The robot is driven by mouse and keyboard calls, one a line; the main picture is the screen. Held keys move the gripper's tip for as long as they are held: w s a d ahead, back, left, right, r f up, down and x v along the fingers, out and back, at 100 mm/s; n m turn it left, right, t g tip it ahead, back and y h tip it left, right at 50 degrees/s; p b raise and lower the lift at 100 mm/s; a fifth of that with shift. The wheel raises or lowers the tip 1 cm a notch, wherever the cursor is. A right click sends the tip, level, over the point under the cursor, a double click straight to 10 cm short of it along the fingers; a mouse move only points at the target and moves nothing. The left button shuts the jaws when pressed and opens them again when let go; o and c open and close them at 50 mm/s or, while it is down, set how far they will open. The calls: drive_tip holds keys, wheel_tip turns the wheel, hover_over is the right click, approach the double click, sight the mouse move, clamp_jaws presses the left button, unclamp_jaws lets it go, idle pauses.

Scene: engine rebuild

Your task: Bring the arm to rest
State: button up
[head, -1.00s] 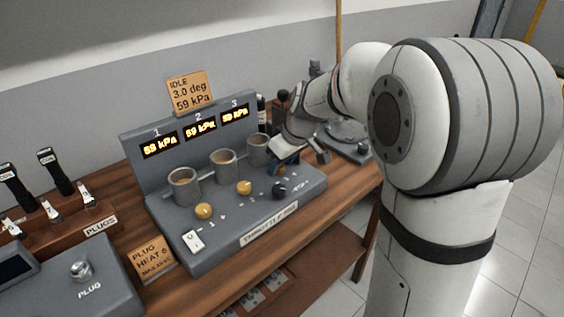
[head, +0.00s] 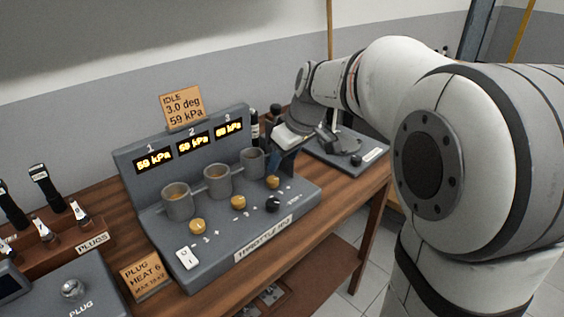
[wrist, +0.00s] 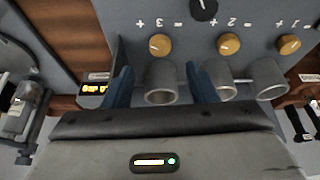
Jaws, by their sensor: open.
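My arm reaches in from the right in the head view. My gripper (head: 286,152) is above the right end of the grey throttle panel (head: 215,262), near its third metal cup (head: 252,163). In the wrist view my gripper (wrist: 162,84) has two blue fingers spread apart, with the third cup (wrist: 160,82) showing between them. I cannot tell how far above the cup they are. Nothing is held. The panel's three displays (head: 193,142) show 59 or 60 kPa; small digits blur.
A card (head: 184,108) behind the panel reads IDLE, 3.0 deg, 59 kPa. The wooden bench (head: 345,192) also bears a grey device (head: 345,150) at right, a plug rack (head: 88,243) at left and a PLUG HEAT 6 card (head: 145,275). Floor shows at right.

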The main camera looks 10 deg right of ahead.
drive_tip(key=s+d+f+m+h+p, duration=0.1)
drive_tip(key=s+m, duration=0.1)
drive_tip(key=s, duration=0.5)
drive_tip(key=s+d+f+m+h+p, duration=0.1)
drive_tip(key=s+m, duration=0.2)
drive_tip(key=s, duration=0.5)
drive_tip(key=s+d+f+m+g+p, duration=0.1)
drive_tip(key=s+d+f+m, duration=0.1)
drive_tip(key=s, duration=0.5)
drive_tip(key=shift+s+m+h, duration=0.3)
drive_tip(key=shift+h, duration=0.1)
idle(0.7)
